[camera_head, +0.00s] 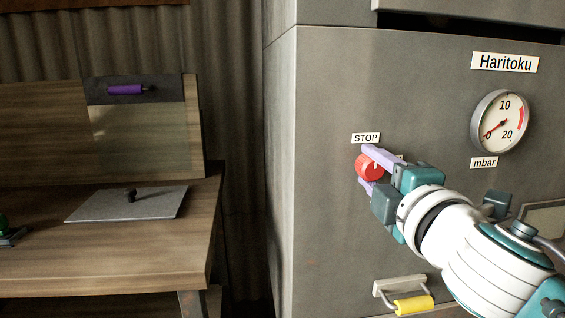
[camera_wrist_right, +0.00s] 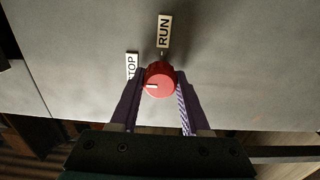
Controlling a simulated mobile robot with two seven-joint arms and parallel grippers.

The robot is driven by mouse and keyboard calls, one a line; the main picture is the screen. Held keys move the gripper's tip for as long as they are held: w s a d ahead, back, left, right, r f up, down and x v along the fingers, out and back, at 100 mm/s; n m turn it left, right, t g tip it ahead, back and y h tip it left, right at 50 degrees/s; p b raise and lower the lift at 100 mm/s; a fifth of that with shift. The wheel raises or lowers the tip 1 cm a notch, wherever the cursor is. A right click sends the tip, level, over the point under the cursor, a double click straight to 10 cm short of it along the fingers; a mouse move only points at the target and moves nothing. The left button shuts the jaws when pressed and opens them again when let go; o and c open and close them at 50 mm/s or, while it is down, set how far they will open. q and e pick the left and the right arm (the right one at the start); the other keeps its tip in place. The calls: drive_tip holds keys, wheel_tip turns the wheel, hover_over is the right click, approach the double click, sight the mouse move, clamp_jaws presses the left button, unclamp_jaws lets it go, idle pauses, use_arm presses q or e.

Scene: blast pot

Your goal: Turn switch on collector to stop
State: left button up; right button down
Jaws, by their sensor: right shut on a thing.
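The red round switch knob (camera_head: 366,171) sits on the front of the grey collector cabinet (camera_head: 335,230), below a white STOP label (camera_head: 366,138). My right gripper (camera_head: 371,172) is shut on the knob, with one purple finger above it and one below. In the right wrist view the knob (camera_wrist_right: 160,80) lies between the two fingers (camera_wrist_right: 158,98). Its white mark is on the knob's left side there, towards the side of the partly covered STOP label (camera_wrist_right: 132,66). The RUN label (camera_wrist_right: 164,31) is above the knob in that view. My left gripper is not in view.
A round pressure gauge (camera_head: 500,121) and a Haritoku label (camera_head: 504,62) are on the cabinet, up and right of the knob. A yellow handle (camera_head: 413,304) sticks out below. A wooden bench (camera_head: 110,255) stands left, with a grey plate (camera_head: 105,206) on it.

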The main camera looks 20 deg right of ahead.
idle(0.5)
drive_tip(key=shift+c, duration=1.9)
unclamp_jaws()
drive_tip(key=b+v, duration=0.1)
drive_tip(key=v, duration=0.9)
